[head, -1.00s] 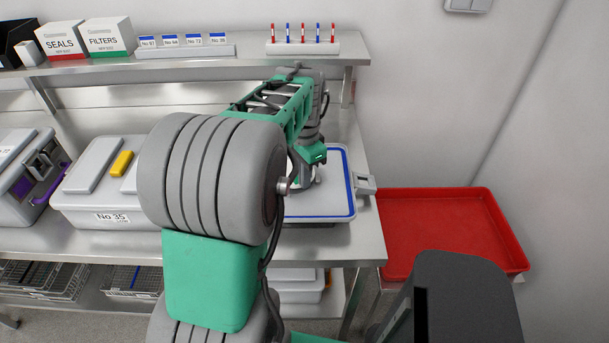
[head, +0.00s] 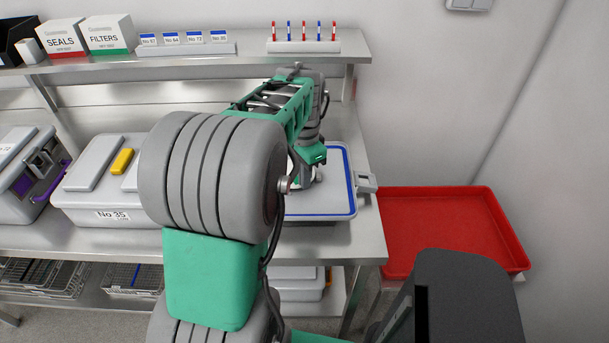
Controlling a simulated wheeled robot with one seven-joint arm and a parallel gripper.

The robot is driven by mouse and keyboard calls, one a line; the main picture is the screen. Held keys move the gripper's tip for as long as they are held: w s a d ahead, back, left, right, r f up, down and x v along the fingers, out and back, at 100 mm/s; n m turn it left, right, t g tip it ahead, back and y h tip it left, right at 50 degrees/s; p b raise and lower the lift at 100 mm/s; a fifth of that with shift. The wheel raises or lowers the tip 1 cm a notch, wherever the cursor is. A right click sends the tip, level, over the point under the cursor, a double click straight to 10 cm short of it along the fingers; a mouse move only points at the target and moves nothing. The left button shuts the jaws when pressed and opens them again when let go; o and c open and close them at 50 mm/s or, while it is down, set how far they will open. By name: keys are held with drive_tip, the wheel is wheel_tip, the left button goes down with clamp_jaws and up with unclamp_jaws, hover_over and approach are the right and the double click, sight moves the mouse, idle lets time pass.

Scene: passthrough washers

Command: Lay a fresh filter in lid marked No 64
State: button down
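A grey lid or shallow tray with a blue line around its rim (head: 325,214) lies on the steel bench at the right. No number shows on it, so I cannot tell if it is No 64. My gripper (head: 306,182) is low over its left part, mostly hidden behind my arm. I cannot see its fingertips, whether it touches the lid, or whether it holds a filter. A white box marked FILTERS (head: 109,38) stands on the upper shelf. A small card marked No 64 (head: 172,39) stands in a holder there.
A closed grey case marked No 35 (head: 105,215) stands left of my arm, with another case (head: 20,180) beyond it. A red tray (head: 440,230) is right of the bench. A pen rack (head: 318,46) and a SEALS box (head: 62,38) are on the shelf.

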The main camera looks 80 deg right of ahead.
drive_tip(key=shift+f+b, duration=0.35)
drive_tip(key=shift+f, duration=0.5)
idle(0.5)
drive_tip(key=c, duration=2.1)
unclamp_jaws()
drive_tip(key=o, duration=0.5)
drive_tip(key=shift+o, duration=0.4)
drive_tip(key=o, duration=0.4)
drive_tip(key=shift+r, duration=0.1)
drive_tip(key=shift+r+p, duration=2.65)
drive_tip(key=shift+r, duration=0.8)
